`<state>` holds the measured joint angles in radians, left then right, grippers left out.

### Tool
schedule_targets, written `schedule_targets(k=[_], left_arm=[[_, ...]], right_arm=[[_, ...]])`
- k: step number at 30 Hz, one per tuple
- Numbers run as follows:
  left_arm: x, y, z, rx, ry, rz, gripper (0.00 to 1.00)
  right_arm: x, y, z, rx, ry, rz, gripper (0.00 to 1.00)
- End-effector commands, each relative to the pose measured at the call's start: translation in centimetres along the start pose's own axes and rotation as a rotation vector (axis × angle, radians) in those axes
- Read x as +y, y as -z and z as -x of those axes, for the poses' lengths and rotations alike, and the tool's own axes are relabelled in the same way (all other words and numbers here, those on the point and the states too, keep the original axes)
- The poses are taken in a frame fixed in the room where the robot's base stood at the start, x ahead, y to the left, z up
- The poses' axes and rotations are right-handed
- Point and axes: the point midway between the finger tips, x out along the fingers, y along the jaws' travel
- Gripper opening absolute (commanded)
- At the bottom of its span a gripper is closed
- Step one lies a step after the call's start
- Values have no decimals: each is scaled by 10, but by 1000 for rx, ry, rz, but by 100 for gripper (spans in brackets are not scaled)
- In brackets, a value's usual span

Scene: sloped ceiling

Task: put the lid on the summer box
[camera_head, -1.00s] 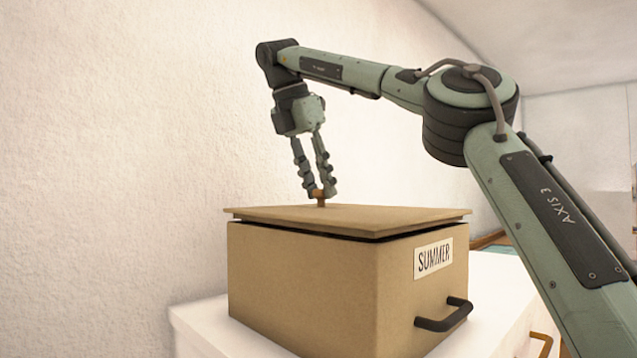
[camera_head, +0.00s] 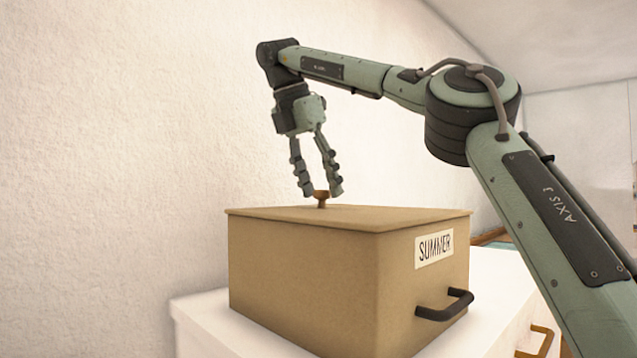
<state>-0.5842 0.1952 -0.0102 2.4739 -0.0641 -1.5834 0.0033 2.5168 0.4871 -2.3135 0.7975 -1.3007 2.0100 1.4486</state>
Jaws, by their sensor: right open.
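The summer box (camera_head: 300,275) is a tan box with a "SUMMER" label and a dark handle on its front right side. Its lid (camera_head: 400,217) lies flat on the box, with no dark gap showing between them. A small brown knob (camera_head: 321,198) stands up from the lid. My right gripper (camera_head: 322,194) is open, its fingers apart on either side of the knob's top. Whether a finger still touches the knob I cannot tell. My left gripper is not in view.
The box stands on a white surface (camera_head: 200,318), with a bare strip at its left and right. A textured pale wall (camera_head: 120,130) rises behind and to the left. A brown handle (camera_head: 541,342) shows at the lower right.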

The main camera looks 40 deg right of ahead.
Motion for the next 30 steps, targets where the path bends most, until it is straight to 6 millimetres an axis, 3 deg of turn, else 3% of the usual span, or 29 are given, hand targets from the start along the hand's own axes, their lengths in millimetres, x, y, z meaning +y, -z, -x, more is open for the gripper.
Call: schedule_targets(k=[5,11,24,30], left_arm=[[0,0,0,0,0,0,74],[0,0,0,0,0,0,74],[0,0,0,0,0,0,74],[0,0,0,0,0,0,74]], right_arm=[[0,0,6,-1,3,0,52],[0,0,33,-6,-3,-5,52],[4,86,67,-3,-1,3,52],[5,106,75,-2,1,0,52]])
